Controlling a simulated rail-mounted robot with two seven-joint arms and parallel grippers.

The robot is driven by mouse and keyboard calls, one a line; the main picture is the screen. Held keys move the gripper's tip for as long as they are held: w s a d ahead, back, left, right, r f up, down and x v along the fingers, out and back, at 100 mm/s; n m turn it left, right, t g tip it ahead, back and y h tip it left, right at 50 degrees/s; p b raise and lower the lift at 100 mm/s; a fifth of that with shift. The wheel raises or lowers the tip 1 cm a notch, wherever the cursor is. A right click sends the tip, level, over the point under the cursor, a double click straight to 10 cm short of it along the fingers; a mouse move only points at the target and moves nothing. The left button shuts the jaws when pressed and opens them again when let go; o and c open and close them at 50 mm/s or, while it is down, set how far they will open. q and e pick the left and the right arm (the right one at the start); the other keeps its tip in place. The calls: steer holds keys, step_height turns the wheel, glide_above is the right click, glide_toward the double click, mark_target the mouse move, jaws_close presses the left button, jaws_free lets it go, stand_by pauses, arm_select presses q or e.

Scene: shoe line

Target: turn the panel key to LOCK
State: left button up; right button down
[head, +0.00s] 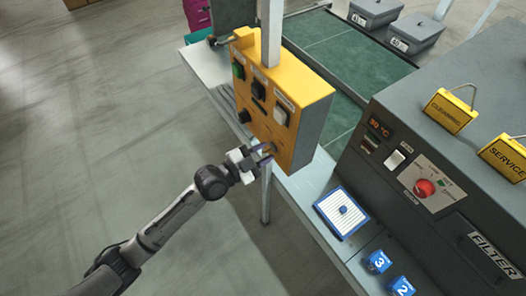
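The yellow control panel (309,92) is fixed to a grey post at the upper middle. Its front carries a green button (238,70), a black switch (258,89), a white switch (281,116) and a dark round knob (244,116). My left gripper (267,153) is at the panel's lower front corner, with its fingertips at or very near the face. A small brownish part shows between the fingertips; I cannot make out whether it is the key. The key's position and the LOCK marking cannot be read. My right gripper is out of view.
A grey machine (385,100) with a red button (425,188) stands at the right. A green conveyor (340,62) runs behind. Open floor lies left.

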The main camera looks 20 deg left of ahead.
arm_select(q)
jaws_close()
steer(key=shift+n, duration=0.4)
steer(key=n+p, duration=0.1)
steer(key=n, duration=0.2)
steer(key=shift+a+r+p, duration=0.1)
steer(key=shift+p, duration=0.25)
steer(key=n+p, duration=0.1)
steer(key=n, duration=0.2)
steer(key=shift+n, duration=0.3)
steer(key=n+p, duration=0.1)
steer(key=n, duration=0.2)
steer(key=shift+w+a, duration=0.1)
steer(key=shift+n, duration=1.7)
